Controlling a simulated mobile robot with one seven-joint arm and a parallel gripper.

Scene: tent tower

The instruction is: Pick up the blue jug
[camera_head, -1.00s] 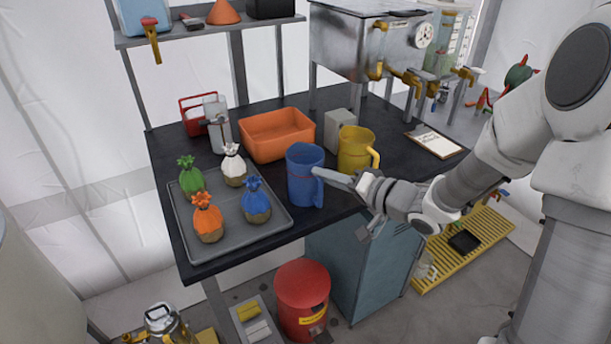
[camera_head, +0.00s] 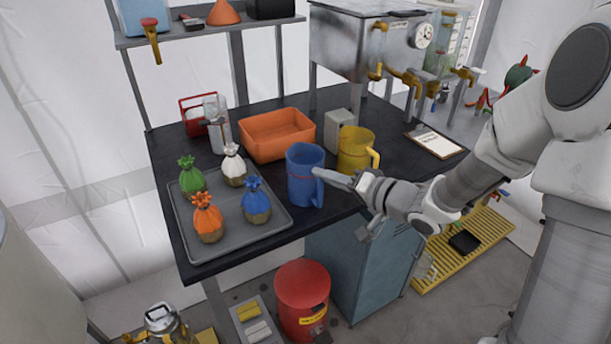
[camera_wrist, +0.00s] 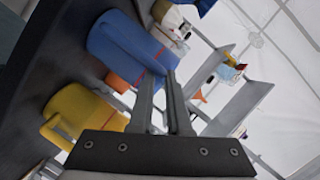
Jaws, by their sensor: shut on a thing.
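The blue jug (camera_head: 303,178) stands near the front edge of the dark table, its handle toward the right. My gripper (camera_head: 318,174) reaches in from the right and its fingers are shut on the jug at the handle. I cannot tell whether the jug's base is off the table.
A yellow jug (camera_head: 356,150) stands close behind on the right. An orange bin (camera_head: 277,150) is behind the blue jug. A grey tray (camera_head: 237,233) with several tied sacks is on its left. A metal tank with brass taps (camera_head: 365,45) stands at the back.

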